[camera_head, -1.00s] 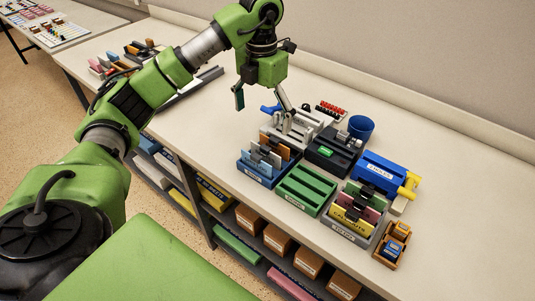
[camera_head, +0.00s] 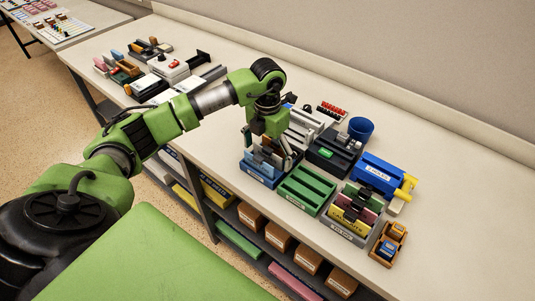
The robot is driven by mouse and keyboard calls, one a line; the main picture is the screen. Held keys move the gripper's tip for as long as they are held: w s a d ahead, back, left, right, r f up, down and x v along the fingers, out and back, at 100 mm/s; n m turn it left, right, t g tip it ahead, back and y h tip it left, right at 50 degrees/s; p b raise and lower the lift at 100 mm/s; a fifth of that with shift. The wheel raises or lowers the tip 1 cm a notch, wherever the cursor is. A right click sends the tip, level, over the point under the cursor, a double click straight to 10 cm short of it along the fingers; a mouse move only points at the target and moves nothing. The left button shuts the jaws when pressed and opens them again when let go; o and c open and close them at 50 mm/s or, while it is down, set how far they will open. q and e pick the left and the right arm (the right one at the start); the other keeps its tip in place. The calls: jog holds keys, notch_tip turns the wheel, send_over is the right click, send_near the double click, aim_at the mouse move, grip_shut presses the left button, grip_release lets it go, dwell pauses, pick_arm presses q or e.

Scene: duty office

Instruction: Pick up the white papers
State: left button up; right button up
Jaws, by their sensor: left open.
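My left gripper (camera_head: 267,148) is open and points down over the blue tray (camera_head: 258,178). Its fingers are apart, over the upright cards (camera_head: 262,158) in that tray. I cannot tell whether they touch the cards. A white-grey rack (camera_head: 304,122) stands just behind and to the right of the gripper, partly hidden by it. I cannot clearly make out separate white papers; pale sheets may stand in the rack or the blue tray. My right gripper is not in view.
A green tray (camera_head: 305,191), a black tray (camera_head: 333,150), a blue box (camera_head: 378,172), a grey tray with colored folders (camera_head: 356,212) and a blue cup (camera_head: 361,127) crowd the right. An orange organizer (camera_head: 389,244) stands at the front edge.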

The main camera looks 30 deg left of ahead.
pick_arm(q)
jog(key=c, duration=1.1)
